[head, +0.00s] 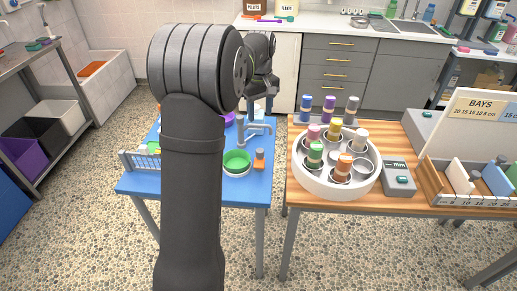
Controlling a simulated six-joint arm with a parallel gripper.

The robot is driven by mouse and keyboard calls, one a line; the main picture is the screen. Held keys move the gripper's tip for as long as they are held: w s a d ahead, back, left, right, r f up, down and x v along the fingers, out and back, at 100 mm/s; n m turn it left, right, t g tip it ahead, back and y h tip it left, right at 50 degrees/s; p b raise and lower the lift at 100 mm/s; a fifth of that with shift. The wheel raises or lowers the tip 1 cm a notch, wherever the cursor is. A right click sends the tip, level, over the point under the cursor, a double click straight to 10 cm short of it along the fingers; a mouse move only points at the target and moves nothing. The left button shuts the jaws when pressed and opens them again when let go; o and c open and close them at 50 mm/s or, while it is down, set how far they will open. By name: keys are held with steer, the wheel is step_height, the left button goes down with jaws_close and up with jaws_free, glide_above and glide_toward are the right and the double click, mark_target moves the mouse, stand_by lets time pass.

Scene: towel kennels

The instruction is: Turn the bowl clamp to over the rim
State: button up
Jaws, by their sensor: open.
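A green bowl (237,158) sits in a white round holder on the blue table. A small orange block with a grey top (259,159) stands close to its right side and looks like the bowl clamp. Which way its top points is too small to tell. A grey post with a side arm (241,130) stands behind the bowl, its arm reaching right. My gripper (268,92) is small and dark at the end of my arm, above the back of the blue table and apart from the bowl. It is open, and nothing shows between its fingers.
The blue table (245,190) is partly hidden by my arm. A white wire rack (140,160) is at its left.

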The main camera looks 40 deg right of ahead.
steer(key=n, duration=0.1)
glide_toward(260, 150)
step_height(260, 150, down, 10)
steer(key=shift+r, duration=0.15)
stand_by(0.4)
steer(key=c, duration=1)
